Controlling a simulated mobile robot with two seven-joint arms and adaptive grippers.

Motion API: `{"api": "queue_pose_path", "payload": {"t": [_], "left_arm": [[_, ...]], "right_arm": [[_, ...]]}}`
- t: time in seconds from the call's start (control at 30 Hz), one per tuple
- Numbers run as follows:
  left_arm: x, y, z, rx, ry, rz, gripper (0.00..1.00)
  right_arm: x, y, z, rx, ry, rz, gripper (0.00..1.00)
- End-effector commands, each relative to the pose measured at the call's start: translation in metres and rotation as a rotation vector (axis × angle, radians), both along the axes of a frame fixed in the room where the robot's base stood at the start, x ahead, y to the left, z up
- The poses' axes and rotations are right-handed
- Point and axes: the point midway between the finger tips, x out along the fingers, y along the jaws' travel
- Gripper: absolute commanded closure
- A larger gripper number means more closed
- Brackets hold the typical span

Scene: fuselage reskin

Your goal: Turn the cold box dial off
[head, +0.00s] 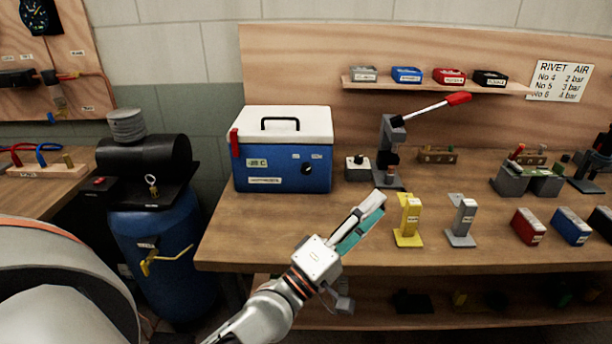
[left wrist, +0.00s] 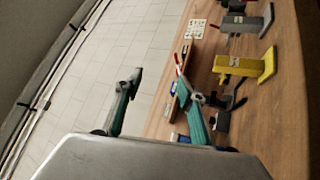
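The cold box (head: 262,178) is blue with a white lid and a black handle, and stands on the left part of the wooden bench. Its dial (head: 306,169) is a small dark round knob low on the right of the front face; its pointer is too small to read. My left gripper (head: 374,202) is over the bench's front part, right of the box and nearer to me, pointing up and right, apart from the dial. In the left wrist view its teal-padded fingers (left wrist: 158,82) are spread with nothing between them. My right gripper is in neither view.
A yellow stand (head: 409,219) and a grey stand (head: 462,221) are just right of my left gripper. A press with a red-tipped lever (head: 391,150) and a small grey box (head: 357,168) stand right of the cold box. The bench in front of the cold box (head: 260,225) is clear.

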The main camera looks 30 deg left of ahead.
Motion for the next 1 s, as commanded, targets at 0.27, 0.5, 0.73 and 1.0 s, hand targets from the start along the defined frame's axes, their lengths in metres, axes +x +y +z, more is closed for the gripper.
{"api": "queue_pose_path", "payload": {"t": [0.27, 0.5, 0.73, 1.0], "left_arm": [[0.054, 0.120, 0.016, -0.945, 0.026, 0.055, 0.60], [0.083, 0.189, -0.047, -1.554, 0.080, 0.184, 0.60], [0.090, 0.207, -0.081, -1.771, 0.101, 0.263, 0.60], [0.119, 0.225, -0.082, -1.779, 0.100, 0.268, 0.60]], "right_arm": [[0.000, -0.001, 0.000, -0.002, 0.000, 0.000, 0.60], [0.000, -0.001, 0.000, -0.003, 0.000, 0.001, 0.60], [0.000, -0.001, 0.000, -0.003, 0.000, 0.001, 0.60], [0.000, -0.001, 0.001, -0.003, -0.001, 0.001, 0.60]]}}
